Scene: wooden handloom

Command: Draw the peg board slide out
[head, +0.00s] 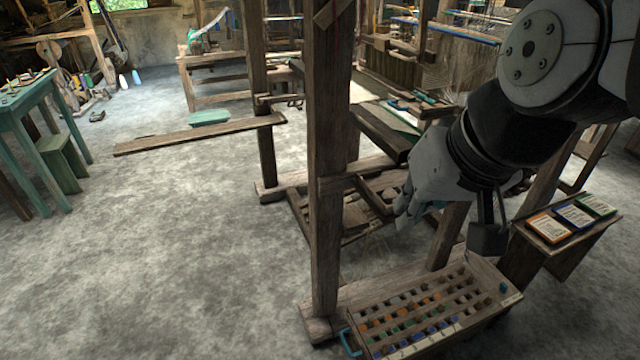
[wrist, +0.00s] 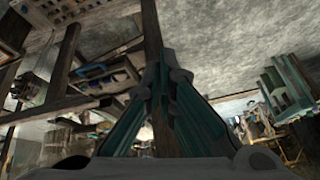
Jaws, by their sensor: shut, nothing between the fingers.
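The peg board (head: 440,307) is a wooden board with rows of holes and several orange, green and blue pegs. It lies at the bottom right of the head view, at the foot of the loom post. A blue handle (head: 349,343) shows at its left end. My gripper (head: 403,210) is above and behind the board, clear of it, beside the loom frame. In the wrist view its teal fingers (wrist: 162,72) come together with nothing held. A brown holed surface (wrist: 38,20) at that view's top left may be the board; I cannot tell.
An upright loom post (head: 329,160) stands left of my gripper. A small stand with cards (head: 570,226) is right of the board. A long plank (head: 200,134) juts left from the loom. The grey floor (head: 170,260) at left is clear.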

